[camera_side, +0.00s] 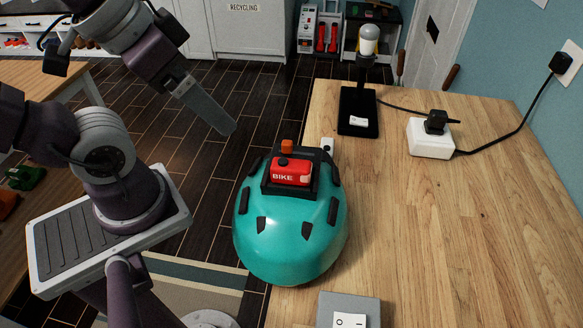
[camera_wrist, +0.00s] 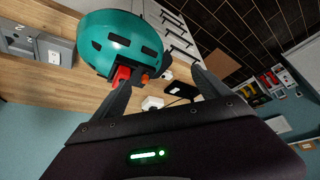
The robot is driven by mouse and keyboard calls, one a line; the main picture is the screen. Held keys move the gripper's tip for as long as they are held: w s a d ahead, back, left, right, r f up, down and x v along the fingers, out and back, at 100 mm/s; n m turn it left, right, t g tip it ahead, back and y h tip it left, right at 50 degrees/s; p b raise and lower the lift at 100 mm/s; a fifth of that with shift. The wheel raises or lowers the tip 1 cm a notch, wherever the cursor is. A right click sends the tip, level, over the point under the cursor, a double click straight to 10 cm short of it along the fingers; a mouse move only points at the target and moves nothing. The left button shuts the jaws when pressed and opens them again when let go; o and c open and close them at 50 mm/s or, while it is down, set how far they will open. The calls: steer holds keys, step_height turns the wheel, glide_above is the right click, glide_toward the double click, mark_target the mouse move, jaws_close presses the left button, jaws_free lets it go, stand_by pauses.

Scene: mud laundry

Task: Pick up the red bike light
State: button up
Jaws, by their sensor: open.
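The red bike light (camera_side: 291,172), marked BIKE, sits in a black holder on top of a teal helmet (camera_side: 290,235) at the table's left edge. An orange piece (camera_side: 287,147) stands just behind the light. In the wrist view the red light (camera_wrist: 122,75) shows beside the helmet (camera_wrist: 120,42), partly hidden by a finger. My gripper (camera_side: 222,122) is up and to the left of the helmet, over the floor, apart from the light. In the wrist view my gripper (camera_wrist: 160,85) has its fingers spread with nothing held between them.
A black lamp base (camera_side: 358,112) and a white box with a plug (camera_side: 430,138) stand farther back on the wooden table (camera_side: 450,220). A grey switch box (camera_side: 348,310) is at the front. The table's right side is clear.

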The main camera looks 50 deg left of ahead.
steer(key=n+g+h, duration=1.1)
steer(key=n+h, duration=0.1)
steer(key=n, duration=0.1)
glide_toward(290, 159)
steer(key=shift+s+d+f, duration=0.7)
steer(key=shift+s+d, duration=0.1)
steer(key=shift+d, duration=0.05)
steer(key=shift+w+d+f+n+h, duration=0.1)
steer(key=shift+d+f+n+h, duration=0.05)
steer(key=shift+n+h, duration=0.15)
steer(key=x, duration=0.6)
steer(key=shift+d, duration=0.4)
steer(key=shift+c, duration=0.5)
